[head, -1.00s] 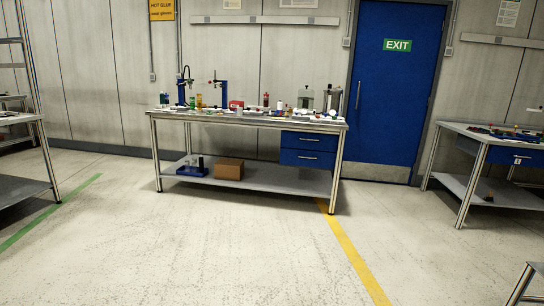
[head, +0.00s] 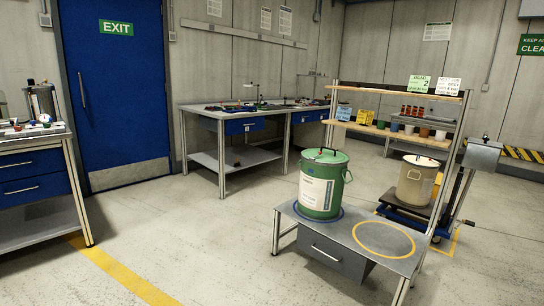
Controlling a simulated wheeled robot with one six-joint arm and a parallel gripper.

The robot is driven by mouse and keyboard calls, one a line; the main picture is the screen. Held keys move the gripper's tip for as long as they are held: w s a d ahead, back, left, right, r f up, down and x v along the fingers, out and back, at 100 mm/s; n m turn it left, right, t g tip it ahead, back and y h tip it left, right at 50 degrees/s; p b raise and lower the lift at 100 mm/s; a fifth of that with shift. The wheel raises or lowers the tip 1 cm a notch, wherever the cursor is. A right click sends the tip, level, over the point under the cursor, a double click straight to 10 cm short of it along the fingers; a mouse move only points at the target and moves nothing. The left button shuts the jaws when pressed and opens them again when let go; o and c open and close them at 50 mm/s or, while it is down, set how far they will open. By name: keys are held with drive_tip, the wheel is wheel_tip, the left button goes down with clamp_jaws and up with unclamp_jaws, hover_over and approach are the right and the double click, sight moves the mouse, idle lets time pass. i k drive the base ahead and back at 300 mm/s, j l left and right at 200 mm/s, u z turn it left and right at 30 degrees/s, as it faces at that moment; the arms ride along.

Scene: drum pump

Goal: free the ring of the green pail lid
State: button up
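A green pail (head: 320,188) with a white label stands upright on a low grey bench (head: 300,222) right of centre in the head view. A rim runs round the lid, but the ring's fastening is too small to make out. My gripper is not in view.
A yellow circle (head: 384,239) marks an empty spot on the bench beside the pail. A beige pail (head: 416,180) stands behind on a blue trolley (head: 402,212). A shelf rack (head: 396,132) rises behind the bench. The floor (head: 200,240) in front is open.

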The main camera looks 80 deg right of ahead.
sight(329, 158)
drive_tip(key=z, duration=2.75)
drive_tip(key=i+j+z, duration=0.15)
drive_tip(key=i+j, duration=0.15)
drive_tip(key=i, duration=0.5)
drive_tip(key=i+j+z, duration=0.15)
drive_tip(key=i+j, duration=0.25)
drive_tip(key=i, duration=0.35)
drive_tip(key=i+j+z, duration=0.15)
drive_tip(key=i+j, duration=0.35)
drive_tip(key=i, duration=0.3)
drive_tip(key=i+j+z, duration=0.2)
drive_tip(key=i+j, duration=0.35)
drive_tip(key=i, duration=0.15)
